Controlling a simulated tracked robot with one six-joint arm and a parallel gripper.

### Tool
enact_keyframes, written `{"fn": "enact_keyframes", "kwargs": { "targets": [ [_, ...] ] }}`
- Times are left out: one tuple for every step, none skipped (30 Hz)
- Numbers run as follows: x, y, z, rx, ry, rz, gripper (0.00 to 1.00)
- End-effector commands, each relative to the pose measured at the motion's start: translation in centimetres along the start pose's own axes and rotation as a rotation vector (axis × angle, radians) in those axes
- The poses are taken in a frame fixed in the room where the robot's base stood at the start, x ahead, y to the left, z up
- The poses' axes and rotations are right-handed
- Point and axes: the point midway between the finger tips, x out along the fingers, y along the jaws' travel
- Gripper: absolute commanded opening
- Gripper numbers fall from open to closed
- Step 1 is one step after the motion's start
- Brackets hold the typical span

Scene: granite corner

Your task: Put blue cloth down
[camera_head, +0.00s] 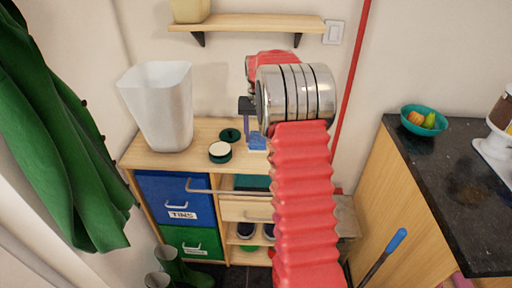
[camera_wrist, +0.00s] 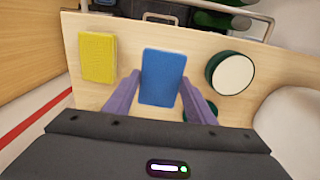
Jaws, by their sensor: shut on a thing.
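The blue cloth (camera_wrist: 163,77) is a flat, smooth-looking rectangle between the purple fingers of my gripper (camera_wrist: 160,82) in the wrist view. The gripper is shut on it. The cloth is over the pale wooden cabinet top (camera_wrist: 130,42). In the head view, a small part of the cloth (camera_head: 257,142) shows beneath my gripper (camera_head: 250,128), beside my red arm. The arm hides part of the gripper and cloth there. I cannot tell whether the cloth touches the wood.
A yellow sponge (camera_wrist: 97,56) lies left of the cloth in the wrist view; a green tin with a cream top (camera_wrist: 231,73) is right. A dark green disc (camera_head: 230,135) and white bin (camera_head: 160,105) stand on the cabinet. A wall shelf (camera_head: 250,23) is above.

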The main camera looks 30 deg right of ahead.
Motion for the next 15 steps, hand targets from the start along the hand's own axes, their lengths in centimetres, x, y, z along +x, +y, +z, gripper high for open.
{"fn": "enact_keyframes", "kwargs": {
  "targets": [
    [0.0,0.0,0.0,0.000,0.000,0.000,0.25],
    [0.0,0.0,0.0,0.000,0.000,0.000,0.25],
    [0.0,0.0,0.0,0.000,0.000,0.000,0.25],
    [0.0,0.0,0.0,0.000,0.000,0.000,0.25],
    [0.0,0.0,0.0,0.000,0.000,0.000,0.25],
    [0.1,0.0,0.0,0.000,-0.001,0.000,0.25],
    [0.3,0.0,0.0,0.000,-0.001,0.000,0.25],
    [0.5,0.0,0.0,0.000,-0.002,0.000,0.25],
    [0.9,0.1,0.1,0.001,-0.003,0.001,0.25],
    [1.3,0.1,0.1,0.001,-0.003,0.001,0.25],
    [1.8,0.1,0.1,0.001,-0.003,0.001,0.25],
    [2.4,0.1,0.1,0.001,-0.004,0.001,0.25],
    [2.8,0.1,0.1,0.001,-0.004,0.001,0.25],
    [3.3,0.1,0.1,0.001,-0.003,0.001,0.25],
    [3.8,0.1,0.1,0.001,-0.004,0.001,0.25]
  ]
}}
